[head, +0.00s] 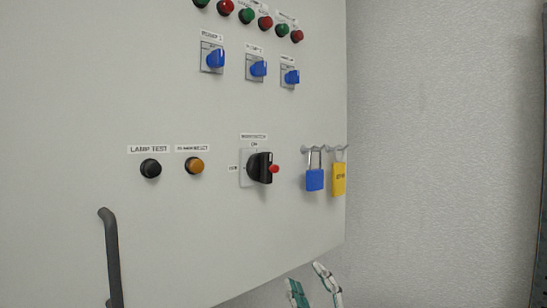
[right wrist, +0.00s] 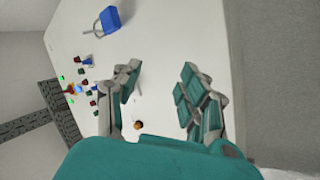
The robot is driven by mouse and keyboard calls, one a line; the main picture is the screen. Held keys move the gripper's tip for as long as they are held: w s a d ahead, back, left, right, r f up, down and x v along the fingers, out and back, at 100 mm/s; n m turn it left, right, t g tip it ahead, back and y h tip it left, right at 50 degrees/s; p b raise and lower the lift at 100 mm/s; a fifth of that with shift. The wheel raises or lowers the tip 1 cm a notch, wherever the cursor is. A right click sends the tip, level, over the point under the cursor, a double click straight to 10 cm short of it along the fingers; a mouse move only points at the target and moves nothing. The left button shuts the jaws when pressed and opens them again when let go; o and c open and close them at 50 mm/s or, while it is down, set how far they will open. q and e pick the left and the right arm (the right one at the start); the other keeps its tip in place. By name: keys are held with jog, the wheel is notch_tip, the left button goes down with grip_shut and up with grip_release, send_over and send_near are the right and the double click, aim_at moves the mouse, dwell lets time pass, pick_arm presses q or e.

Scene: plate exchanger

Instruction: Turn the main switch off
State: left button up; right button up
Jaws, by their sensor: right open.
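The main switch (head: 260,168) is a black rotary handle with a red tip on a pale plate, low on the grey cabinet door. Small labels sit above it and to its left; the handle's exact setting is hard to read. My right gripper (head: 314,288) shows at the bottom edge of the head view, below the switch and apart from it. In the right wrist view the right gripper (right wrist: 160,88) has its two teal-and-grey fingers spread, with nothing held between them. The switch is not clearly visible there. My left gripper is not in view.
A blue padlock (head: 315,180) and a yellow padlock (head: 338,179) hang right of the switch. Left are an amber button (head: 194,165) and a black button (head: 151,168). Blue selector switches (head: 258,68) and lamps are above. A dark door handle (head: 112,258) protrudes lower left.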

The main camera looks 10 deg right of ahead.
jog(key=s+a+r+n+g+y, duration=0.4)
jog(key=r+n+g, duration=0.3)
jog(key=n, duration=0.4)
jog(key=s+a+r+n+g+y, duration=0.2)
jog(key=a+r+n+g+y, duration=0.3)
jog(key=n, duration=0.5)
jog(key=s+a+r+n+g+y, duration=0.3)
jog(key=r+n+g+y, duration=0.4)
jog(key=n, duration=0.4)
jog(key=m+t+h, duration=0.1)
jog(key=t+h, duration=0.6)
jog(key=h, duration=0.7)
send_near(270, 158)
jog(key=shift+g, duration=0.3)
jog(key=p+x, duration=0.4)
jog(key=x, duration=0.1)
jog(key=p+x, duration=0.1)
jog(key=x, duration=0.2)
jog(key=shift+w+a+r+p, duration=0.1)
jog(key=shift+w+r+p, duration=0.05)
jog(key=shift+w+p, duration=0.25)
jog(key=shift+w+a, duration=0.2)
grip_shut()
